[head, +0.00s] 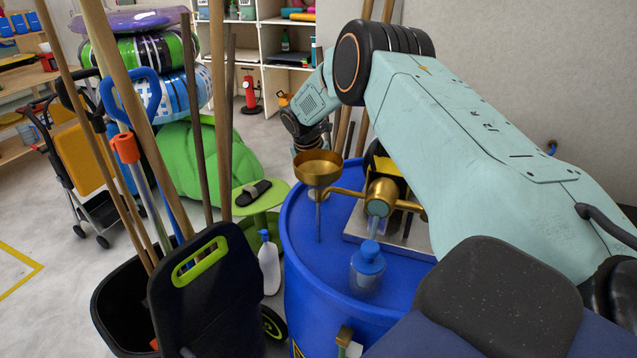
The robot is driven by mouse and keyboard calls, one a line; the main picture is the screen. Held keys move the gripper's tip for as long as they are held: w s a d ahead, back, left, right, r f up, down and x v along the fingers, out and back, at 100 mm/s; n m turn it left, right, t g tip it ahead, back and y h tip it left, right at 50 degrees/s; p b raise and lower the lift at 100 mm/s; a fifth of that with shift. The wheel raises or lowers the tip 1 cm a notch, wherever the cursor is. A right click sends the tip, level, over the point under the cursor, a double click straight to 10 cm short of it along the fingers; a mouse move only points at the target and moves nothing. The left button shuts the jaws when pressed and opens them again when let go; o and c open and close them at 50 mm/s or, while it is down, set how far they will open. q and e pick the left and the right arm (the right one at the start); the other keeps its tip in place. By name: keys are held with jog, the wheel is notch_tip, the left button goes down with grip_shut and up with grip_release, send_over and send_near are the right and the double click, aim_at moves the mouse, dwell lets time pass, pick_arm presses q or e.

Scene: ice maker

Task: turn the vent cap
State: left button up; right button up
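A blue drum (325,232) stands at lower center. On its top are a brass funnel (318,168), a brass fitting (382,193) with a side pipe, and a clear jar with a blue lid (368,258). No part is plainly marked as the vent cap, and I cannot tell which one it is. My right arm comes in from the right, arches over the drum and bends down behind the funnel. Its dark gripper end (312,140) is small and partly hidden by the funnel; its fingers are not clear. My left gripper is out of view.
A black bin (120,300) with several long poles stands left of the drum. A white spray bottle (269,265) and a green stool (262,196) with a sandal stand between them. Shelves (270,50) are at the back. Open floor shows at the far left.

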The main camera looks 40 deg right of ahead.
jog(key=shift+m, duration=0.8)
jog(key=shift+w, duration=0.1)
jog(key=shift+m+g+b, duration=0.5)
jog(key=shift+m+b, duration=0.1)
jog(key=shift+m, duration=0.5)
jog(key=o, duration=0.8)
jog(key=shift+c, duration=0.2)
jog(key=shift+r, duration=0.1)
notch_tip(320, 180, up, 6)
jog(key=p, duration=0.5)
